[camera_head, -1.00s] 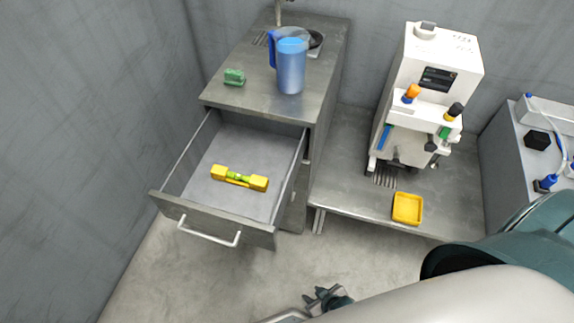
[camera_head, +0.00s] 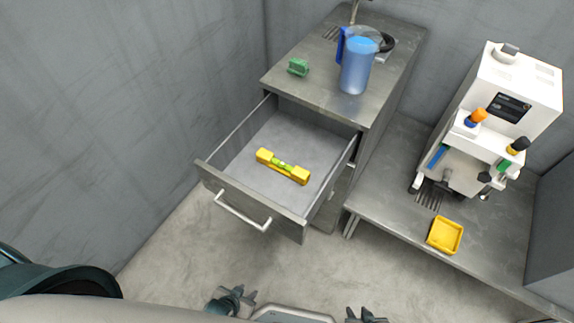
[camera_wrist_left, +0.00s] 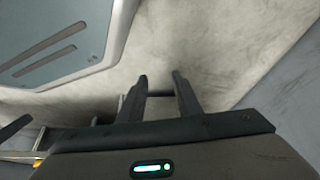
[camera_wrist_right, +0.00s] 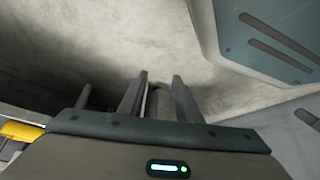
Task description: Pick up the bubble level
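The bubble level (camera_head: 283,167) is a yellow bar with a green vial in its middle. It lies flat on the floor of the open drawer (camera_head: 249,193) in the head view. My left gripper (camera_head: 243,296) is low at the bottom of the head view, in front of the drawer and apart from it. Its fingers (camera_wrist_left: 160,88) are spread with nothing between them. My right gripper (camera_head: 367,314) is at the bottom edge, further right. Its fingers (camera_wrist_right: 161,90) are also spread and empty. Neither gripper touches the level.
A blue pitcher (camera_head: 357,66) and a green block-like object (camera_head: 298,67) stand on the cabinet top (camera_head: 320,90). On the right, a low metal table (camera_head: 390,200) holds a white machine (camera_head: 500,115) and a yellow tray (camera_head: 445,236). Bare floor (camera_head: 180,245) lies before the drawer.

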